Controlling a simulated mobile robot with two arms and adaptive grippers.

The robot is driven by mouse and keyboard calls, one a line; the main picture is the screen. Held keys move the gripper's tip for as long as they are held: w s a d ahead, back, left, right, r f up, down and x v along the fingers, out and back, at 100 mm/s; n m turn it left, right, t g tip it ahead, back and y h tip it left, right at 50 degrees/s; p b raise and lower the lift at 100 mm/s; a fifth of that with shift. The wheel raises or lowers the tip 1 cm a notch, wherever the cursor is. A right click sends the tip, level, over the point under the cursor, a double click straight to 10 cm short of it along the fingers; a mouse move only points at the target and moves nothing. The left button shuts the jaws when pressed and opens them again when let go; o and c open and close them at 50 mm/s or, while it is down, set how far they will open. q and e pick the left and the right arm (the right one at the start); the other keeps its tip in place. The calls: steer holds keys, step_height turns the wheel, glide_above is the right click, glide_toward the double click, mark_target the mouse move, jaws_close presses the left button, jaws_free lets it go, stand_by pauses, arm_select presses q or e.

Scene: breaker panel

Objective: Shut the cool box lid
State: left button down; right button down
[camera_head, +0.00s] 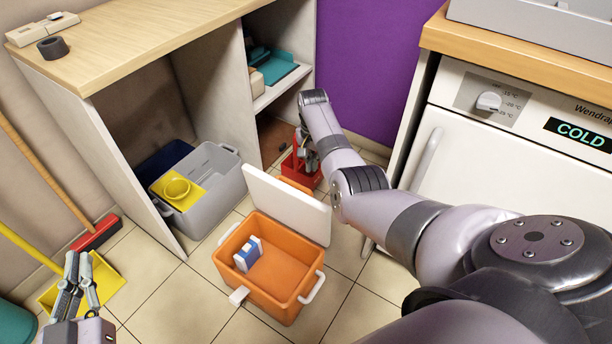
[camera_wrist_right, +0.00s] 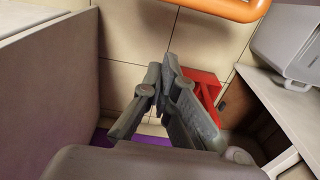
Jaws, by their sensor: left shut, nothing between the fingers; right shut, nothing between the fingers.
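The orange cool box (camera_head: 262,290) stands on the tiled floor with its white lid (camera_head: 288,205) open, raised along the back edge. A blue and white carton (camera_head: 248,254) is inside. A white latch (camera_head: 238,296) shows on the front and a white handle (camera_head: 312,288) on the right side. My right gripper (camera_head: 306,152) is shut and empty, behind and above the lid, apart from it. In the right wrist view its closed fingers (camera_wrist_right: 163,75) point toward the floor. My left gripper (camera_head: 78,268) is shut and empty at the lower left, away from the box.
A red container (camera_head: 300,172) stands on the floor behind the lid, below my right gripper. A red broom (camera_head: 96,233) and yellow dustpan (camera_head: 104,284) are at left. The white appliance (camera_head: 470,165) stands right.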

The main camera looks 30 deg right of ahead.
arm_select(q)
steer(key=shift+r, duration=0.4)
arm_select(e)
steer(key=a, duration=0.1)
steer(key=s+a, duration=0.1)
steer(key=a+f, duration=0.1)
steer(key=shift+s+a, duration=0.25)
steer(key=shift+a, duration=0.05)
